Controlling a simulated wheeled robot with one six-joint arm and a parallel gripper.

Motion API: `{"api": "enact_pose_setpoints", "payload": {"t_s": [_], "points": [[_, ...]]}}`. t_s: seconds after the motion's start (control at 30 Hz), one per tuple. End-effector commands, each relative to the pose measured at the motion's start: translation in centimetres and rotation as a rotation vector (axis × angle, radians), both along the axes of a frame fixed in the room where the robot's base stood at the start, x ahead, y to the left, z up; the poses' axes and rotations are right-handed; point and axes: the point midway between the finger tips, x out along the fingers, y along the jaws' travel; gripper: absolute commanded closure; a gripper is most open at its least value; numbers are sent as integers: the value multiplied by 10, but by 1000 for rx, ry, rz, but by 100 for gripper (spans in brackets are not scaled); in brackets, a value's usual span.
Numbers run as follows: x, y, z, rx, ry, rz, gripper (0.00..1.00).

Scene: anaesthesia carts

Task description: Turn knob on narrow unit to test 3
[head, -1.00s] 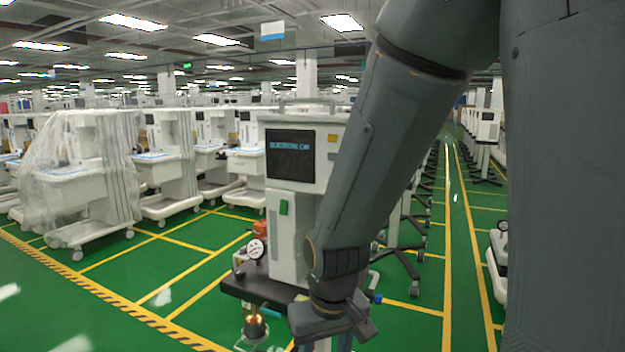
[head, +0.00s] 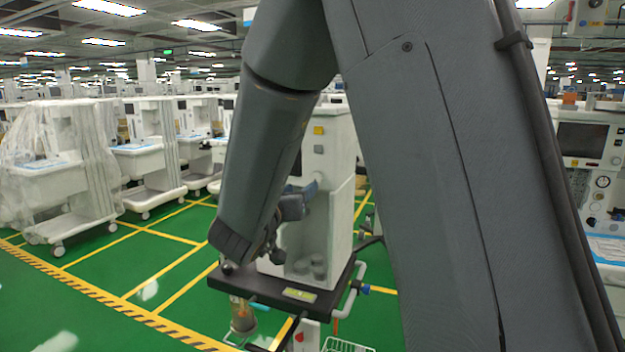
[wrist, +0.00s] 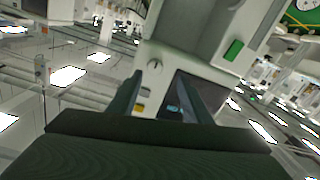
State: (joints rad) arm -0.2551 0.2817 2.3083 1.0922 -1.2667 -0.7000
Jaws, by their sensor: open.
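The narrow unit (head: 328,215) is a tall white cabinet on a dark base, right of my forearm in the head view; its front is mostly hidden by my arm. In the wrist view the unit (wrist: 188,28) appears tilted and close. A small round grey knob (wrist: 155,64) with a pointer line is on its panel, beside a dark screen (wrist: 172,108). I cannot read its markings. My gripper (wrist: 160,73) is open and empty, its two dark fingers pointing toward the panel, the knob between their tips in the picture. Contact is not visible. The gripper is partly hidden in the head view.
The unit's dark base (head: 270,290) carries a side rail and stands over green floor. A plastic-wrapped cart (head: 60,175) and other white carts stand at the left. Another unit with a screen (head: 583,140) is at the right. Open floor lies at front left.

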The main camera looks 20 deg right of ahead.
Motion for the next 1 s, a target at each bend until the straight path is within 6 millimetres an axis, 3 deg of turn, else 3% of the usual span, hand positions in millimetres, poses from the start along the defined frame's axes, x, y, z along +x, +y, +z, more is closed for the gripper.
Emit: {"api": "enact_pose_setpoints", "payload": {"t_s": [0.17, 0.6, 1.0], "points": [[1, -10, 7, -25, -12, -38, 55], [44, -53, 7, -23, -12, -35, 55], [51, -59, 6, -23, -12, -33, 55]]}}
